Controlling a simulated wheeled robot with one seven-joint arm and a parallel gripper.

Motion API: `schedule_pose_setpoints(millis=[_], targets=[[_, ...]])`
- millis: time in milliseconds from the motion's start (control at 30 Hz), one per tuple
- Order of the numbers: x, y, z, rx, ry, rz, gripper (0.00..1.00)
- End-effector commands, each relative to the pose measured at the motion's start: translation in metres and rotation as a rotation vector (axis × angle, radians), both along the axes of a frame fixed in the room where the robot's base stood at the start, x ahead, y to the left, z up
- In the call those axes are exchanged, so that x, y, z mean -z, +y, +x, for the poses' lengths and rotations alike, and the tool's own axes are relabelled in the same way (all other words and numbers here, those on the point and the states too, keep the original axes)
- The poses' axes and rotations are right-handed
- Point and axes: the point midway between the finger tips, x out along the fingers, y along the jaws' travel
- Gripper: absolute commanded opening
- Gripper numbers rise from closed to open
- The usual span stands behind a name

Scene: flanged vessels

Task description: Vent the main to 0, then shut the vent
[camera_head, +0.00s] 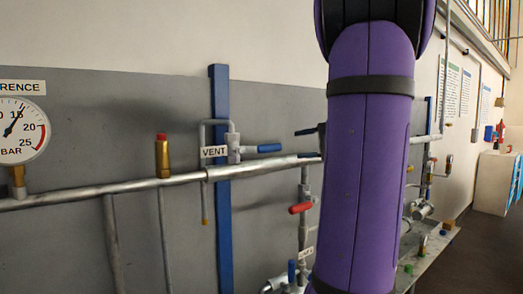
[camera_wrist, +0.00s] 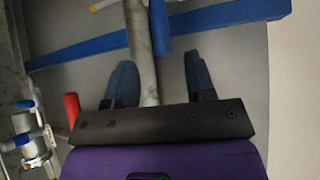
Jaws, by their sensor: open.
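In the head view the VENT label (camera_head: 213,152) hangs beside a small valve with a blue lever (camera_head: 264,148). The lever points right, along the main pipe (camera_head: 90,190). A round gauge (camera_head: 20,130) in BAR, cut by the left edge, has its needle just past 15. In the wrist view my gripper (camera_wrist: 160,76) is open, its dark blue fingers either side of the silver pipe (camera_wrist: 140,45). The blue lever (camera_wrist: 159,28) lies just ahead of the fingers, apart from them. In the head view my arm hides most of the gripper.
A blue upright (camera_head: 219,240) stands behind the pipe. A brass fitting with a red top (camera_head: 162,157) is left of the vent. A red-handled valve (camera_head: 300,208) is below right, and it also shows in the wrist view (camera_wrist: 72,108). More pipework and a white cabinet (camera_head: 494,180) are at right.

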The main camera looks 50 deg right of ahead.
Motion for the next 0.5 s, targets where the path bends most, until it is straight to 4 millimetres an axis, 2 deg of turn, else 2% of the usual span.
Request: schedule_pose_setpoints(millis=[300,500], targets=[[0.008,0.03,0.047,-0.003,-0.001,-0.001,0.5],[0.011,0.042,0.067,-0.001,-0.001,-0.001,0.5]])
